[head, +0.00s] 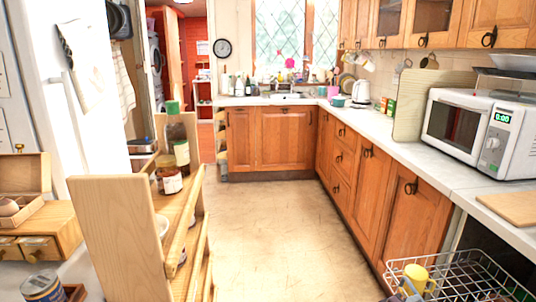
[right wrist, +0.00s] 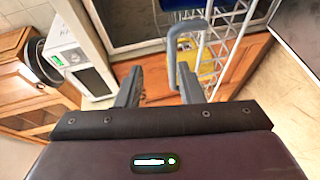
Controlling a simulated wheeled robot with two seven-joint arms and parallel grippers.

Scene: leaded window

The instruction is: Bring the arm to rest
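My right gripper (right wrist: 159,70) shows in the right wrist view with its two dark fingers apart and nothing held between them. Its right finger overlaps a grey-blue loop in the picture; I cannot tell whether they touch. A white wire dish rack (right wrist: 212,50) with something yellow in it lies beyond that finger. In the head view the rack (head: 462,272) is at the bottom right and holds a yellow mug (head: 416,277). Neither gripper is clearly visible in the head view, and my left gripper shows nowhere.
A microwave (head: 470,125) and a wooden board (head: 512,207) are on the right counter. A wooden stepped shelf (head: 115,235) with jars and a bottle stands at left, near a small wooden drawer box (head: 62,228). The floor (head: 275,225) between is clear.

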